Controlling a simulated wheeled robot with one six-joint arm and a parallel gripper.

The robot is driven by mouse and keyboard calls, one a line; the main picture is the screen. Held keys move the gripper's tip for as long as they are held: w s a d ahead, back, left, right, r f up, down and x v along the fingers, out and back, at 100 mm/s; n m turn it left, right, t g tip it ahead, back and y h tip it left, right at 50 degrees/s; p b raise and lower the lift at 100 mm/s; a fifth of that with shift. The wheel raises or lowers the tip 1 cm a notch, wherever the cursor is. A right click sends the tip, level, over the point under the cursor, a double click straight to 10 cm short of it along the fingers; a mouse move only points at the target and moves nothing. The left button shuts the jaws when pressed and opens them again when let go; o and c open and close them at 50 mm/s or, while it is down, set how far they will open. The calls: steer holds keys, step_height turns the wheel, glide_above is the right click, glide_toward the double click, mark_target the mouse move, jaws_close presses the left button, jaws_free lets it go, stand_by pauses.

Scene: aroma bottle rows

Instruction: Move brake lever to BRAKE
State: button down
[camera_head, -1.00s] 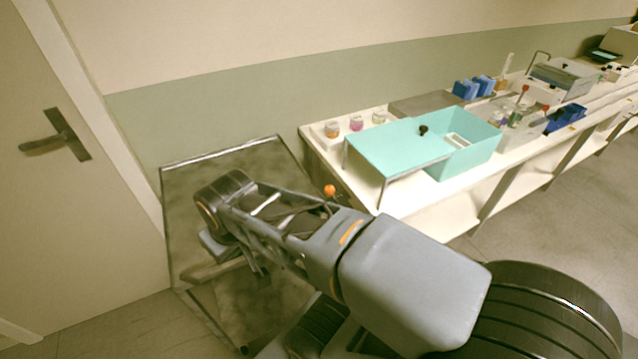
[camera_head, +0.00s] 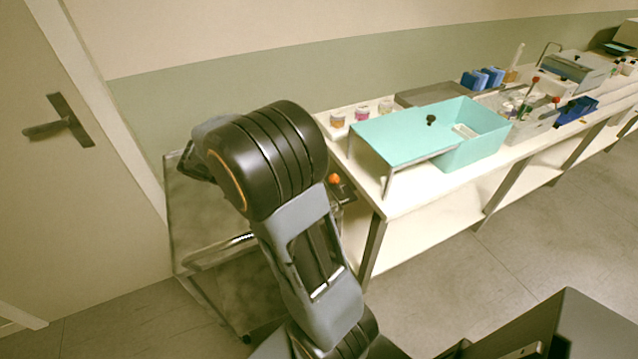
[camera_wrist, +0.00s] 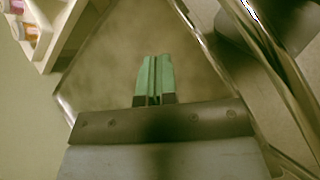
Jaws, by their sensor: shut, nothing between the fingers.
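The brake lever shows in the head view as an orange ball knob (camera_head: 334,179) beside a dark plate (camera_head: 346,193), at the cart's right side near the bench. Its shaft and any BRAKE marking are too small or hidden to read. The cart (camera_head: 200,213) has a metal top and a bright rail, and my arm covers much of it. My gripper (camera_wrist: 154,62) shows in the wrist view with its green fingers together and empty, over the cart top. The lever does not show in the wrist view. The fingers are hidden in the head view.
A white bench (camera_head: 410,200) stands right of the cart with a teal tray (camera_head: 400,135), small jars (camera_head: 362,115) and blue racks (camera_head: 483,78). A chrome rail (camera_wrist: 268,55) crosses the wrist view's right side. A door (camera_head: 60,180) is at the left. Floor is clear at right.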

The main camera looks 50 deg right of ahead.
steer(key=w+d+f+n+g+h, duration=0.3)
steer(key=w+d+f+h, duration=0.1)
steer(key=d+f, duration=0.1)
steer(key=shift+w+d+h+b, duration=0.3)
steer(key=shift+d+b, duration=0.05)
steer(key=shift+d, duration=0.4)
steer(key=shift+f, duration=0.1)
glide_toward(339, 183)
steer(key=f, duration=0.1)
steer(key=w+f, duration=0.1)
steer(key=f, duration=0.1)
steer(key=shift+w+d+f+p, duration=0.25)
steer(key=shift+w+f+p, duration=0.05)
steer(key=shift+w+p, duration=0.1)
steer(key=shift+s+d+r+p, duration=0.25)
steer(key=shift+s+d, duration=0.2)
steer(key=shift+d, duration=0.15)
steer(key=shift+s+d+r+p, duration=0.1)
steer(key=shift+s+d+r, duration=0.1)
steer(key=shift+s+d, duration=0.35)
steer(key=shift+s+d+r, duration=0.25)
steer(key=shift+s+d, duration=0.1)
steer(key=shift+d, duration=0.15)
steer(key=shift+r, duration=0.1)
